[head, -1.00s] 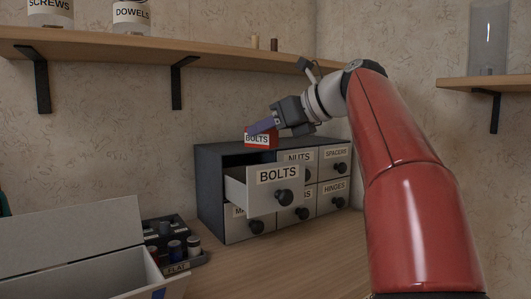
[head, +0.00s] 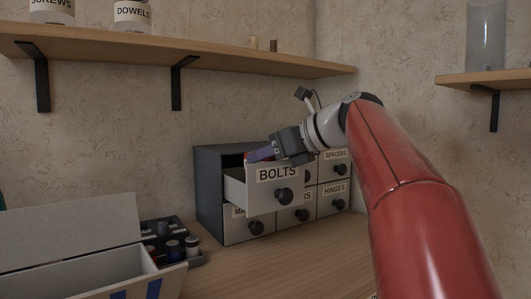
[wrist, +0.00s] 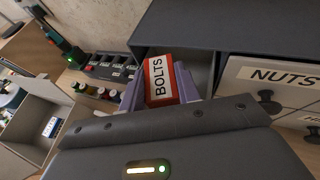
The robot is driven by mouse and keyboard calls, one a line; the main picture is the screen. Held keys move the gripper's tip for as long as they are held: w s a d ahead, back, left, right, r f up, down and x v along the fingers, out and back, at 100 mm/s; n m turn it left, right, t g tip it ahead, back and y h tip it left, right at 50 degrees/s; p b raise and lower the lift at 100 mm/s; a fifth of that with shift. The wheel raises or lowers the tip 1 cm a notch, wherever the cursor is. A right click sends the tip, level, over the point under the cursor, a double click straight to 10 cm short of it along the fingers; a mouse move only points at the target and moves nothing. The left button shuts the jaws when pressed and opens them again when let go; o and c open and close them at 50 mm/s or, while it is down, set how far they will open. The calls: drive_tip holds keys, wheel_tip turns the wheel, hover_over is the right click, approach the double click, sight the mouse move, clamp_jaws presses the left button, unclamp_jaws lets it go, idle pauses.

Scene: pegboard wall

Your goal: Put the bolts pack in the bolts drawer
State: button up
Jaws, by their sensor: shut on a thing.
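The bolts pack (wrist: 160,80) is a small red box with a white BOLTS label. My gripper (head: 262,154) is shut on it, with a purple finger on each side of the box in the wrist view (wrist: 160,85). In the head view only a bit of red shows behind the fingers. The bolts drawer (head: 235,187) is the upper left drawer of the dark cabinet and stands pulled out. The pack is at the drawer's opening, low over or inside it; its depth is hard to tell, and its lower part is hidden.
The dark cabinet (head: 209,190) has several other labelled drawers, all shut, among them the nuts drawer (wrist: 280,80). A black rack of small bottles (head: 170,235) and an open grey box (head: 70,245) stand at left. A wooden shelf (head: 180,48) runs above.

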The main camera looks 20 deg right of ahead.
drive_tip(key=shift+f, duration=0.2)
drive_tip(key=o, duration=1.1)
drive_tip(key=shift+o, duration=0.2)
drive_tip(key=shift+r, duration=0.3)
drive_tip(key=p+v, duration=0.2)
drive_tip(key=v, duration=1)
drive_tip(key=shift+r, duration=0.25)
